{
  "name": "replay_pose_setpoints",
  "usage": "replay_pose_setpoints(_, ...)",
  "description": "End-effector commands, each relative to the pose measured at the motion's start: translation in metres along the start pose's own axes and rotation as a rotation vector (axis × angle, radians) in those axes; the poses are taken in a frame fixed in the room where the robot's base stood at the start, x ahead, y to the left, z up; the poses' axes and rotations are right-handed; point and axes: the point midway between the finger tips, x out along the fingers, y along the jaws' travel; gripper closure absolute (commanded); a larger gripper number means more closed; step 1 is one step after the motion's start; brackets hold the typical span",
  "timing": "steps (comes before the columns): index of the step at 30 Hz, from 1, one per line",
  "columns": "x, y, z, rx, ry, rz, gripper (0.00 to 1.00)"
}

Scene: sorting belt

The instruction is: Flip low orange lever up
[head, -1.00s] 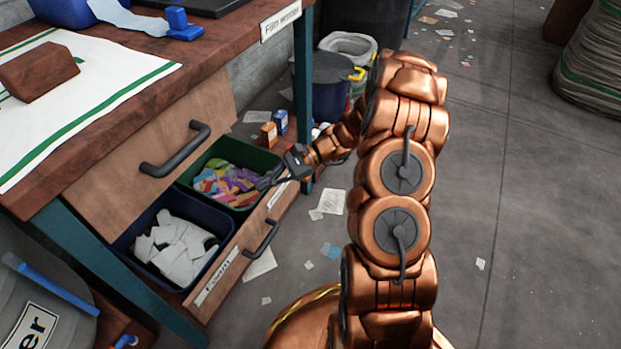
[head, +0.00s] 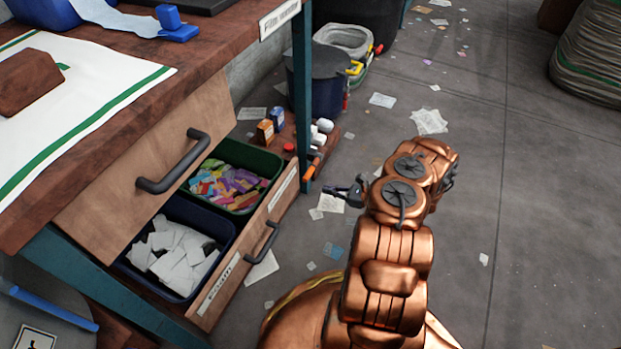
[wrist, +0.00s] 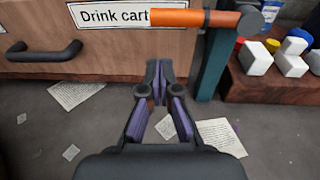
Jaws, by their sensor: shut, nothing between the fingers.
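The orange lever (wrist: 185,18) runs across the top of the wrist view, roughly level in the picture, with a dark grey round end (wrist: 250,20) at its right. Its left part overlaps the "Drink cart" label. A small orange piece by the bench leg (head: 313,167) in the head view looks like the same lever. My gripper (wrist: 160,66) is shut and empty, below the lever in the wrist view and apart from it. In the head view my gripper (head: 346,192) is over the floor, right of the open drawer.
The open lower drawer (head: 232,262) holds a green bin (head: 276,160) of coloured scraps and a blue bin (head: 232,232) of white pieces. The teal leg (wrist: 211,70) stands behind the lever. Small boxes and white items (wrist: 258,58) sit on a low shelf at right. Paper litters the open floor.

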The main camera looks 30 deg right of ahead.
Motion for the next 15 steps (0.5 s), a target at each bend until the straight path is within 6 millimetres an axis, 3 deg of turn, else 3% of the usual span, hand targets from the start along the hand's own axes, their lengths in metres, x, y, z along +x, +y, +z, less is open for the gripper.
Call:
replay_pose_setpoints(1, -0.008, -0.001, -0.011, 0.015, 0.005, -0.024, 1.0)
replay_pose_setpoints(5, -0.019, -0.006, -0.024, 0.03, 0.011, -0.062, 1.0)
replay_pose_setpoints(15, -0.024, -0.008, -0.027, 0.035, 0.012, -0.076, 1.0)
